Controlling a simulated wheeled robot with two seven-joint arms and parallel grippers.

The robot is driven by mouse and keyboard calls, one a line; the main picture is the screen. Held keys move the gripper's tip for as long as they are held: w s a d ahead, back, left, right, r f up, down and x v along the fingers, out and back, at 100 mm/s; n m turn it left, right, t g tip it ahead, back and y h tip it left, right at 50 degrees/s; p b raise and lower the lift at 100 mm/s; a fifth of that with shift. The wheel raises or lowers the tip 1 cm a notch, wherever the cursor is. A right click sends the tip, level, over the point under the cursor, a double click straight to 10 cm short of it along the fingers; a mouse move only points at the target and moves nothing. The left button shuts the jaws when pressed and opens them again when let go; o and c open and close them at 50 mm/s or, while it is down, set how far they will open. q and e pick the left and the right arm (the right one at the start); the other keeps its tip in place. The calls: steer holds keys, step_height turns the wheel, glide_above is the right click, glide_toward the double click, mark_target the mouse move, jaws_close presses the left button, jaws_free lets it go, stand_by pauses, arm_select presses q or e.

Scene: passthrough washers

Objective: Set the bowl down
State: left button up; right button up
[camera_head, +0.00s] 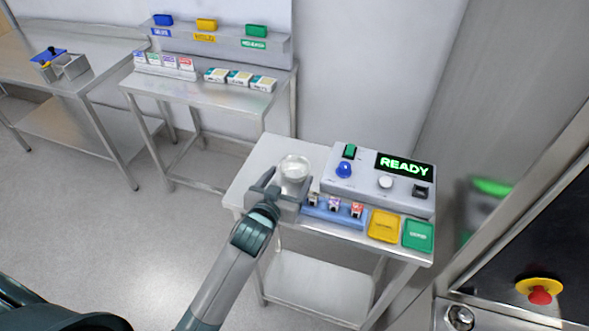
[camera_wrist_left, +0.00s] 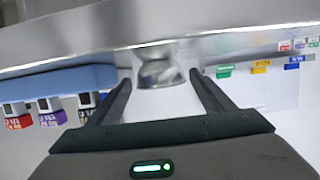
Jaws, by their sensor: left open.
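The bowl (camera_head: 294,167) is round and pale in the head view, at the back left of the steel table (camera_head: 262,158). It also shows in the left wrist view as a shiny metal bowl (camera_wrist_left: 160,72). That view is upside down, and the bowl's base appears to meet the steel surface. My left gripper (camera_head: 286,181) is open at the bowl's near side. In the wrist view the fingers (camera_wrist_left: 161,92) are spread with the bowl between and beyond their tips, with visible gaps. My right gripper is not in view.
Right of the bowl stand a control box (camera_head: 355,186) reading READY, a blue rack (camera_head: 335,214) with several small vials, a yellow tray (camera_head: 384,227) and a green tray (camera_head: 418,236). Another steel table (camera_head: 207,93) with boxes stands behind. Bare tabletop lies left of the bowl.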

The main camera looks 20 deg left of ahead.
mark_target(298, 164)
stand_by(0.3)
arm_select(q)
steer(key=shift+w, duration=0.6)
steer(key=shift+p+x, duration=0.7)
steer(key=shift+x, duration=1.3)
steer(key=shift+f, duration=0.1)
steer(key=shift+s, duration=0.1)
steer(key=shift+c, duration=0.3)
steer(key=c, duration=0.8)
